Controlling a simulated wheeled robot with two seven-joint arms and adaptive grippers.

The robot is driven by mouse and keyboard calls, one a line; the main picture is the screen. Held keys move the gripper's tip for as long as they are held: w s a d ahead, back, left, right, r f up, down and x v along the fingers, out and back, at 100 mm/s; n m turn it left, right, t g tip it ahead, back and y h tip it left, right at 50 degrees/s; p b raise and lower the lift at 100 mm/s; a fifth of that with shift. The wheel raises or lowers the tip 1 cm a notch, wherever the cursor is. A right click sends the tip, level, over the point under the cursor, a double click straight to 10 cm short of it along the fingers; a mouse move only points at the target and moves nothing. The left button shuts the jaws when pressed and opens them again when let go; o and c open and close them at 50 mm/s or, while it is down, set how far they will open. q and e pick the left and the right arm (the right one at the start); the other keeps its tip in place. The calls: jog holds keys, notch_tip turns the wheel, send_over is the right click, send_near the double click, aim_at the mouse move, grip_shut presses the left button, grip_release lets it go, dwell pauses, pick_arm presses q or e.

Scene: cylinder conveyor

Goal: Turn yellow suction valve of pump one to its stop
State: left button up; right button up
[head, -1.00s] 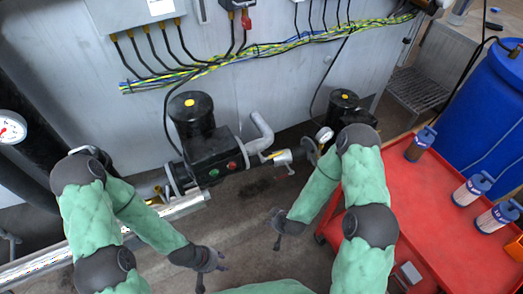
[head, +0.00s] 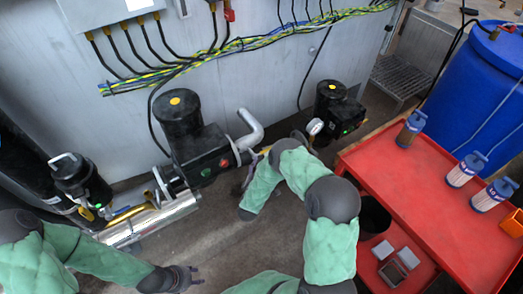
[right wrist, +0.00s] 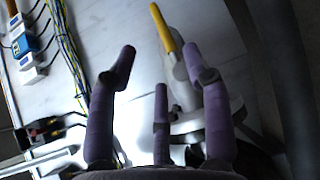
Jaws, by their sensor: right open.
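A yellow valve handle (right wrist: 165,30) on a pale valve body (right wrist: 182,85) shows in the right wrist view, just beyond my right gripper's right finger. In the head view a yellow handle (head: 264,150) shows in part beside the middle pump (head: 195,145), largely behind my right arm. My right gripper (right wrist: 160,80) is open, its purple fingers spread, with nothing held. I cannot tell whether a finger touches the handle. In the head view my right gripper (head: 249,178) is partly hidden. My left gripper (head: 194,277) is open and empty over the floor.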

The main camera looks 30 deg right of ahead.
jog(key=b+x, duration=0.3)
jog(key=x, duration=0.7)
jog(key=shift+d+b, duration=0.1)
jog(key=shift+b, duration=0.25)
grip_shut()
